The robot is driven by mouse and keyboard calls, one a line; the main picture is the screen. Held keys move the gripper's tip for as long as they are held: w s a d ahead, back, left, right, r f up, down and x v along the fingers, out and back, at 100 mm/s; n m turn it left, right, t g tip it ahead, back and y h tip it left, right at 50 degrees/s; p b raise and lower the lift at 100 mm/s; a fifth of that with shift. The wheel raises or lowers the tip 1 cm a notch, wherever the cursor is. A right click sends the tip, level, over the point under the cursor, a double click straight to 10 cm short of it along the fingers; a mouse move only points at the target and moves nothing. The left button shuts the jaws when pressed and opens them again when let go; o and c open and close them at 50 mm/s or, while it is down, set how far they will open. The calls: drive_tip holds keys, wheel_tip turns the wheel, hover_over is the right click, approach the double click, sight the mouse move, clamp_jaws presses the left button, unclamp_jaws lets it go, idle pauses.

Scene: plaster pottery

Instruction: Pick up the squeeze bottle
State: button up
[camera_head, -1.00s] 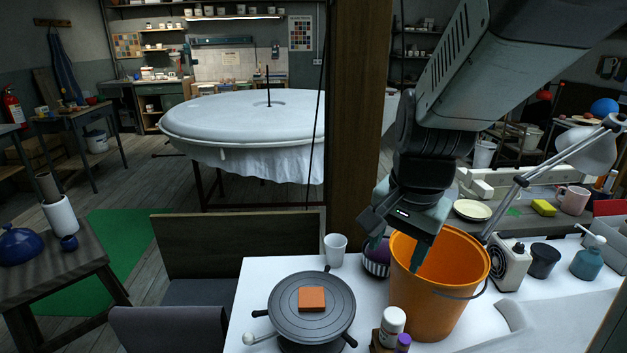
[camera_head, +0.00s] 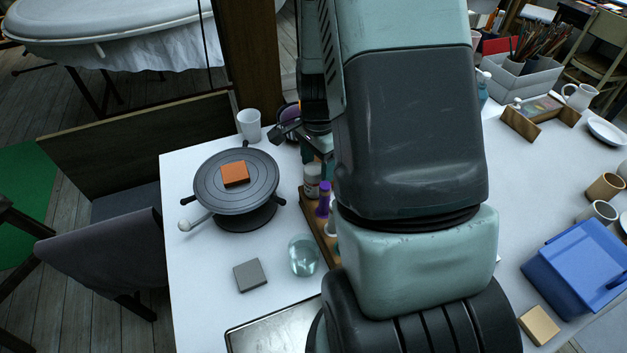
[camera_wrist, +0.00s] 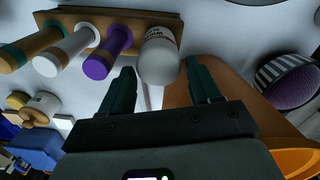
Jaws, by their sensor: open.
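Several small bottles stand in a wooden rack (camera_head: 309,207). A white bottle with printed lettering (camera_wrist: 159,58) stands at the end of the row; it is the likeliest squeeze bottle, but I cannot be sure. It also shows in the head view (camera_head: 312,179), partly behind a purple bottle (camera_head: 324,198). In the wrist view my gripper (camera_wrist: 160,76) is open and empty, its two fingers pointing toward the white bottle, which appears between and just beyond the tips. I cannot tell whether they touch. My arm hides much of the rack in the head view.
An orange bucket (camera_wrist: 297,158) is close beside the right finger, with a striped bowl (camera_wrist: 290,80) beyond it. A banding wheel (camera_head: 262,192) carries an orange block (camera_head: 235,174).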

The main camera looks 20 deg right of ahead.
sight(315, 180)
drive_tip(key=f, duration=0.5)
drive_tip(key=shift+s+a, duration=0.1)
drive_tip(key=shift+a, duration=0.3)
drive_tip(key=shift+c, duration=0.3)
drive_tip(key=c, duration=0.3)
wheel_tip(315, 180, up, 10)
